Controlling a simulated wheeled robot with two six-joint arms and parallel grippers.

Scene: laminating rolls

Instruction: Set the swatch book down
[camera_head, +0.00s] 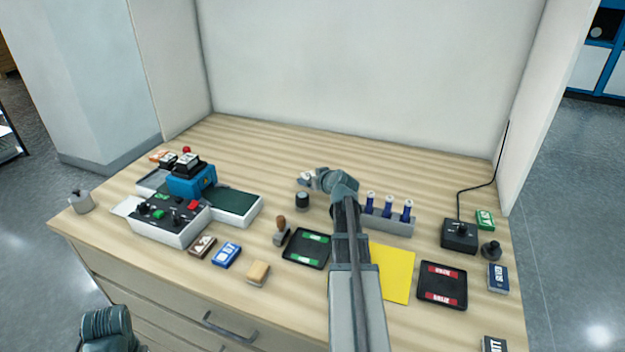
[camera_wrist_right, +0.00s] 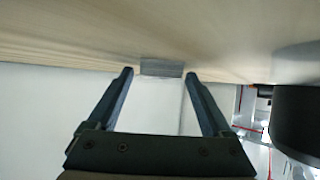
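My right gripper (camera_wrist_right: 160,73) is open in the right wrist view, its two fingers apart. A small flat grey piece (camera_wrist_right: 162,68) lies against the wooden surface between the fingertips, with a narrow gap to each finger. It may be the swatch book; I cannot tell. In the head view my right arm reaches up the middle of the table, and its gripper (camera_head: 305,179) is small and low over the bench, behind a short black cylinder (camera_head: 302,201). Part of my left arm shows at the bottom left; its gripper is out of view.
The wooden table (camera_head: 300,145) is clear towards the back wall. A laminating machine (camera_head: 192,181) and control box (camera_head: 170,217) stand left. A green-marked tray (camera_head: 306,249), yellow sheet (camera_head: 393,272), red-marked tray (camera_head: 442,286) and a rack of blue bottles (camera_head: 388,221) surround my right arm.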

